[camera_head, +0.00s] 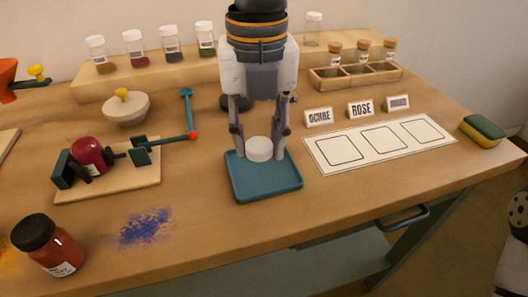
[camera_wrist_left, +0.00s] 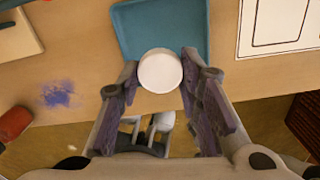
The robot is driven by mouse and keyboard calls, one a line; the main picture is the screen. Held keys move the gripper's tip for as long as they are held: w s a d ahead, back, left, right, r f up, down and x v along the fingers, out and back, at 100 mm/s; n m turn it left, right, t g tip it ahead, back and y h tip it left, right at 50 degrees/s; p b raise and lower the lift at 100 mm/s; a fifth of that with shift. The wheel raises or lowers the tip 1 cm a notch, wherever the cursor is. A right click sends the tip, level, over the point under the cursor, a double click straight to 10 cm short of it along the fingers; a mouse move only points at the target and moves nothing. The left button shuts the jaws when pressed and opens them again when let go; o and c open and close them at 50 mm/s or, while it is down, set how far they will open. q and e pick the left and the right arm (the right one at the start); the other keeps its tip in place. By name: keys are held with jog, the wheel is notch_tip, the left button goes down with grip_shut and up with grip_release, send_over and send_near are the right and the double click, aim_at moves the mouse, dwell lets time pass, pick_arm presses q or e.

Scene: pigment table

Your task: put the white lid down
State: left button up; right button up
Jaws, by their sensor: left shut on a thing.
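The white lid (camera_head: 259,149) is a small round disc between the fingertips of my left gripper (camera_head: 259,156), which is shut on it. It is over the teal tray (camera_head: 265,188), near the tray's back edge; I cannot tell whether it touches the tray floor. In the left wrist view the lid (camera_wrist_left: 160,71) sits between the two fingers of my left gripper (camera_wrist_left: 160,85), with the teal tray (camera_wrist_left: 135,22) beyond it. The rest of the tray is bare. My right gripper is not in view.
Right of the tray lies a white card with three outlined boxes (camera_head: 381,145), behind it small name signs (camera_head: 360,109). Left are a wooden board holding a dark red jar in a clamp (camera_head: 91,155), blue powder (camera_head: 145,227) and a red jar with black cap (camera_head: 48,245).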

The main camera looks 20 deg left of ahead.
aim_at(262, 170)
pick_arm(q)
jog(key=f, duration=0.2)
jog(key=w+f, duration=0.1)
jog(key=f, duration=0.1)
jog(key=shift+w+f+b, duration=0.15)
jog(key=shift+f+b, duration=0.2)
jog(key=shift+b, duration=0.05)
jog(key=shift+r, duration=0.15)
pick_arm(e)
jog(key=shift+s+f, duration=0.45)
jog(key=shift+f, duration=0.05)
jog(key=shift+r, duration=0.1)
pick_arm(q)
jog(key=shift+f, duration=0.4)
jog(key=o, duration=1.1)
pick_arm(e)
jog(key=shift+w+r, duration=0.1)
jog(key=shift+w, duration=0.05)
